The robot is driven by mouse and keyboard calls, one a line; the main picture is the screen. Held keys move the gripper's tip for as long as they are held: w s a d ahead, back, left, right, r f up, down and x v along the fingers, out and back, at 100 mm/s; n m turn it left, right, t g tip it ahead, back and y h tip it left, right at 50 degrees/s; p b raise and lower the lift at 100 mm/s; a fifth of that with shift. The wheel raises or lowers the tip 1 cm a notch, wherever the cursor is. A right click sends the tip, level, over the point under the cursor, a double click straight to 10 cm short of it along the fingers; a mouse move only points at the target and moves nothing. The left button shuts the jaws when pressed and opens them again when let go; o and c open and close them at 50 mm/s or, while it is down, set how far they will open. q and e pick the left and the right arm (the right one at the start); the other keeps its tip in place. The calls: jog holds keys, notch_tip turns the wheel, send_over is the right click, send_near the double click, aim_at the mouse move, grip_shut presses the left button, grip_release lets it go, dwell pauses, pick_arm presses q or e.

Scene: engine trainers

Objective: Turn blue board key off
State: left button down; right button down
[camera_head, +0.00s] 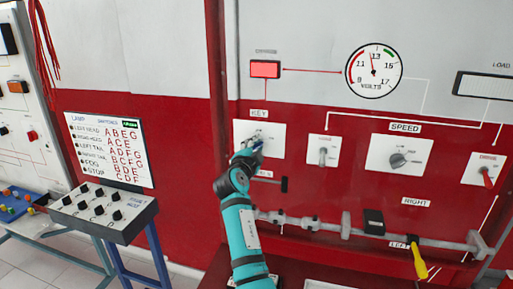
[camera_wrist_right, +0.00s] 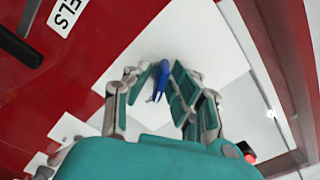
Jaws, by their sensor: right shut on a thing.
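My right gripper (camera_head: 249,153) is at the white key plate (camera_head: 273,135) under the "KEY" label on the red board. In the right wrist view the blue key (camera_wrist_right: 161,77) stands between the two teal fingers of my right gripper (camera_wrist_right: 155,88), which is shut on it. The key sits in front of the white plate. In the head view the gripper covers most of the key and the lower left of the plate, so the key's exact angle is hard to tell there. My left gripper is not in view.
A red indicator (camera_head: 265,69) looks lit above the plate, and a volt gauge (camera_head: 373,71) reads near 13. A switch (camera_head: 323,154), a speed knob (camera_head: 398,159) and a red switch (camera_head: 488,176) lie right.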

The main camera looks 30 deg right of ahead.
jog(key=shift+n+b, duration=1.1)
jog(key=shift+b, duration=0.1)
jog(key=shift+n+b, duration=0.6)
jog(key=shift+n, duration=0.3)
jog(key=shift+r+n+b, duration=0.15)
jog(key=shift+n+b, duration=0.2)
jog(key=shift+n, duration=0.55)
jog(key=n, duration=0.2)
jog(key=shift+r+n, duration=0.1)
jog(key=shift+n, duration=0.2)
jog(key=shift+r+n, duration=0.15)
jog(key=shift+n, duration=1.45)
jog(key=c, duration=1.5)
grip_release()
jog(key=shift+o, duration=0.4)
jog(key=shift+w+d+f, duration=0.1)
jog(key=shift+f, duration=0.15)
